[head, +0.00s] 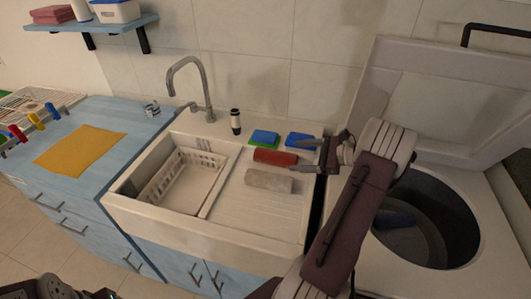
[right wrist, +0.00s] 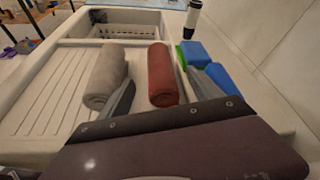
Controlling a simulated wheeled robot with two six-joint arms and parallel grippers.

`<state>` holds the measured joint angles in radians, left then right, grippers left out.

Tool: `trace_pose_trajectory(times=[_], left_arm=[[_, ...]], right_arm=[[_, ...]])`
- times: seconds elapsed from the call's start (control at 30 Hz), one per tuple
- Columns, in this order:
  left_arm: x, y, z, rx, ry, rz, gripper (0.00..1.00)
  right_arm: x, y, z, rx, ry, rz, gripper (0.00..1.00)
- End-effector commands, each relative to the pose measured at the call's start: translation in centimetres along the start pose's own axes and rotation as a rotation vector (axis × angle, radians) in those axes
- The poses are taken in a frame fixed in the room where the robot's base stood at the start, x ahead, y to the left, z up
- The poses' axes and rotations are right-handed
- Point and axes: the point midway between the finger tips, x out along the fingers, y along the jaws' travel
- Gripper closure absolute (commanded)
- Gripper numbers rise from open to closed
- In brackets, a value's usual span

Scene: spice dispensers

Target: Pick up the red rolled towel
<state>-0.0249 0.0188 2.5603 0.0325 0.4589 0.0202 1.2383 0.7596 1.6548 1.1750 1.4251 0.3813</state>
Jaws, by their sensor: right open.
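The red rolled towel (head: 275,157) lies on the ribbed drainboard of the sink, behind a grey rolled towel (head: 268,180). In the right wrist view the red towel (right wrist: 162,72) lies ahead, between the two finger directions, with the grey towel (right wrist: 106,75) to its left. My right gripper (head: 303,156) is open and empty at the right end of the red towel. In the wrist view its fingers (right wrist: 157,98) point toward the towel's near end. Part of my left arm shows at the bottom left edge of the head view; its jaws cannot be made out.
Green and blue sponges (head: 264,137) and another blue one (head: 299,140) lie behind the red towel. A dark bottle (head: 236,121) stands by the faucet (head: 199,90). A white basket (head: 182,181) sits in the basin. An open top-loading washer (head: 462,235) is at the right.

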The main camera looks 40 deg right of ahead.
Motion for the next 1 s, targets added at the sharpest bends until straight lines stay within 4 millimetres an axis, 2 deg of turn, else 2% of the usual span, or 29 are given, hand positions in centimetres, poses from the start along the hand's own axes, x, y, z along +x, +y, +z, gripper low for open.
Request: trace_pose_trajectory(times=[0.27, 0.43, 0.6, 0.83, 1.0], left_arm=[[0.3, 0.0, 0.0, 0.0, 0.0, 0.0, 0.27], [0.5, 0.0, 0.0, 0.0, 0.0, 0.0, 0.27], [0.5, 0.0, 0.0, 0.0, 0.0, 0.0, 0.27], [0.6, 0.0, 0.1, 0.0, 0.0, 0.0, 0.27], [0.6, 0.0, 0.1, 0.0, 0.0, 0.0, 0.27]], right_arm=[[0.7, 0.1, -0.3, -0.001, 0.001, 0.0, 0.26], [3.4, 0.2, -0.3, -0.001, 0.001, 0.004, 0.26], [4.5, 0.1, -0.4, -0.001, 0.002, 0.002, 0.26], [8.5, 0.1, -0.6, -0.001, 0.001, 0.004, 0.26], [9.2, 0.1, -0.6, -0.001, 0.002, 0.001, 0.26]])
